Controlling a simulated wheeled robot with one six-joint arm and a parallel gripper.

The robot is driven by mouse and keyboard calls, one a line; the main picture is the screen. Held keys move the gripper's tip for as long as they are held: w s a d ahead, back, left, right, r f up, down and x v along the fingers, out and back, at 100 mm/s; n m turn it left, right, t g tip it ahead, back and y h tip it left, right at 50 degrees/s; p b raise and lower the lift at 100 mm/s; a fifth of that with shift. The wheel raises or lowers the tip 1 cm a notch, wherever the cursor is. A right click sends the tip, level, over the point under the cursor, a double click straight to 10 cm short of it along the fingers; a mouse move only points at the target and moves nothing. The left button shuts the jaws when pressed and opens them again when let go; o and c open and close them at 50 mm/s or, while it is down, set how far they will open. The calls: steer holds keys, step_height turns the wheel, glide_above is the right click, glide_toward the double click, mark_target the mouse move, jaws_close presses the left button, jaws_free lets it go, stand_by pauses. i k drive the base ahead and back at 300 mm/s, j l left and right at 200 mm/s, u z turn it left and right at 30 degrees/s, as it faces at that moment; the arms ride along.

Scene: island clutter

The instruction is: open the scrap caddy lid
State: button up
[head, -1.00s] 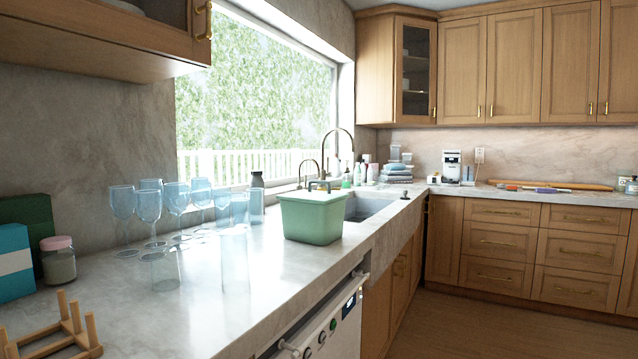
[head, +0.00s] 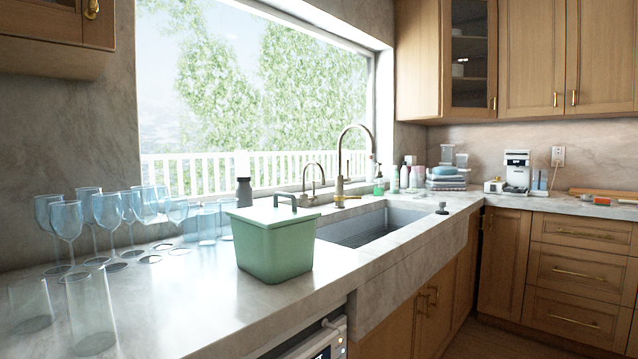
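The scrap caddy (head: 276,250) is a green tapered box on the marble counter, just left of the sink. Its pale lid (head: 262,215) lies flat on top and looks shut. A dark grey bar handle (head: 286,199) stands up from the lid. My gripper does not show in the head view, so I cannot see whether it is open or shut.
Several wine glasses (head: 68,222) and tumblers stand left of the caddy along the wall. A dark bottle (head: 244,192) stands behind it. The sink (head: 365,225) and brass faucet (head: 341,165) are to the right. The counter in front (head: 190,310) is clear.

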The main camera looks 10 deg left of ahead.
mark_target(274, 214)
steer(key=i+l, duration=0.1)
steer(key=i, duration=0.85)
steer(key=j+u, duration=0.05)
